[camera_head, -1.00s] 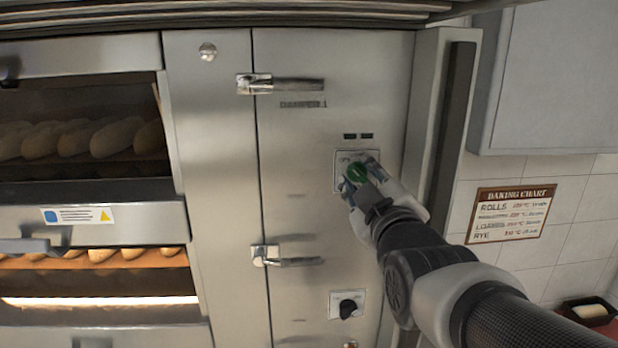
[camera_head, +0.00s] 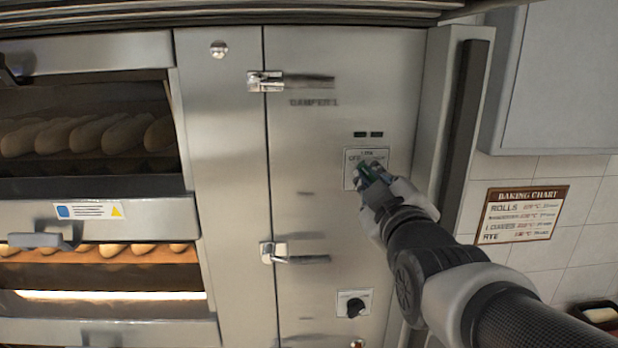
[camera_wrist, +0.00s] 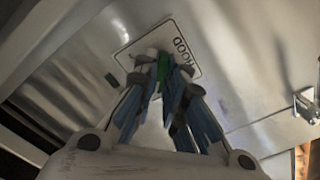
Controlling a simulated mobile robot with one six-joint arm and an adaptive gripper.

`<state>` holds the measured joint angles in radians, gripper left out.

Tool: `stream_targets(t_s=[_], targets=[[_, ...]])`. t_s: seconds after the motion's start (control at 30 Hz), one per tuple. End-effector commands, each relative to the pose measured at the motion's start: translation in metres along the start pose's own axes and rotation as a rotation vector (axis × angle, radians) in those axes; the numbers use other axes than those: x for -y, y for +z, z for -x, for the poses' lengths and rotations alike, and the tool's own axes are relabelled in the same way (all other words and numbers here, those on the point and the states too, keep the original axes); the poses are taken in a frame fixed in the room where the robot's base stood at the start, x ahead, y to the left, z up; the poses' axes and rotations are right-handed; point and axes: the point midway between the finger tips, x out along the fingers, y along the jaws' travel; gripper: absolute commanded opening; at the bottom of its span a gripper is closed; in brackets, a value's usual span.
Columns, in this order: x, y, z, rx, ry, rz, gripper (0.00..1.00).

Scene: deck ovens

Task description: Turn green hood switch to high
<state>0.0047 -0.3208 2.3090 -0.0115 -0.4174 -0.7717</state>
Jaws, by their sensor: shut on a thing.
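The green hood switch (camera_head: 364,168) sits on a pale label plate (camera_head: 351,157) on the steel panel right of the ovens. It is mostly hidden behind my gripper (camera_head: 369,172), which is shut on it. In the wrist view the fingers of my gripper (camera_wrist: 162,66) close over the switch, in front of the plate marked HOOD (camera_wrist: 183,48). Only bits of green show there between and beside the fingers. LOW can be read at the top of the plate and OFF at its left. The switch's exact pointing direction is hidden.
A black knob (camera_head: 352,306) sits lower on the same panel. Two latch handles (camera_head: 290,81) stick out at the panel's left edge. A dark vertical bar (camera_head: 466,120) stands right of my gripper. Ovens with loaves (camera_head: 90,135) are at the left.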

Motion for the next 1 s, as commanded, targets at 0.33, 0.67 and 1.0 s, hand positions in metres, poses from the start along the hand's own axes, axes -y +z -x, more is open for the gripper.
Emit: stream_targets(t_s=[0.33, 0.67, 1.0], targets=[[0.002, 0.0019, -0.0001, -0.003, 0.003, -0.122, 0.0], [0.0037, 0.003, 0.0, -0.003, 0.002, -0.409, 0.0], [0.0036, 0.0022, -0.0001, -0.003, 0.001, -0.733, 0.0]])
